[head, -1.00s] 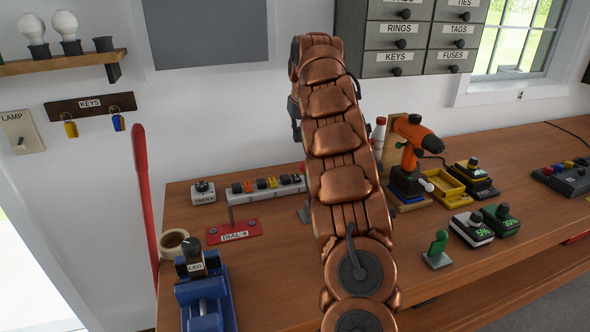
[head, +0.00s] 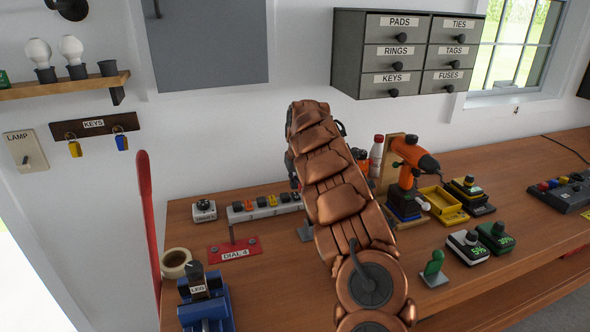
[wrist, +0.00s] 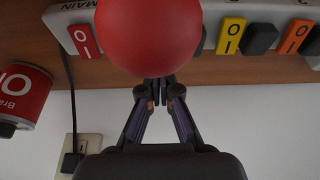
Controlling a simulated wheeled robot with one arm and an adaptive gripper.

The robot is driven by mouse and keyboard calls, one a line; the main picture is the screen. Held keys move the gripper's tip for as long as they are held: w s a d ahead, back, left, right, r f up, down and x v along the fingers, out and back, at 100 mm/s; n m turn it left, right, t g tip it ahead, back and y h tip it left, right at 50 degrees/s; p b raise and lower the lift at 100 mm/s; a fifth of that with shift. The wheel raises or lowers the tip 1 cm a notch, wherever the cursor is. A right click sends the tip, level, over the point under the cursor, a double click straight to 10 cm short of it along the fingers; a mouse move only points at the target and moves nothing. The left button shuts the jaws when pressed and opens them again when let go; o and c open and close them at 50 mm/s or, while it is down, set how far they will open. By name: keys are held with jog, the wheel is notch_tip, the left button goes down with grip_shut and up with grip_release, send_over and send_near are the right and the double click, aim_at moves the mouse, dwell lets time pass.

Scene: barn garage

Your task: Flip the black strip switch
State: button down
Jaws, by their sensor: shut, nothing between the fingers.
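The white power strip (head: 268,212) lies at the back of the workbench, left of my arm, with coloured and black pieces along its top. In the wrist view the strip (wrist: 205,14) appears upside down along the top, with red, yellow and orange switches marked O and I. A black block (wrist: 260,38) sits between the yellow and orange ones; I cannot tell whether it is a switch or a plug. My gripper (wrist: 158,92) is shut and empty, below the strip in that picture. A large red ball (wrist: 150,32) covers its tips and part of the strip. My arm hides the gripper in the head view.
A red can (wrist: 22,92) is left in the wrist view. A DIAL 4 plate (head: 234,250) and tape roll (head: 175,262) lie in front of the strip. An orange drill (head: 413,155) stands right of my arm. Grey drawers (head: 400,52) hang above.

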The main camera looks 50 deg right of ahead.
jog(key=shift+f, duration=0.95)
jog(key=shift+w, duration=0.15)
jog(key=shift+w+a+r, duration=0.1)
jog(key=shift+w+r, duration=0.1)
jog(key=shift+w, duration=0.05)
jog(key=shift+b, duration=0.3)
jog(key=shift+f+g+y+b, duration=0.3)
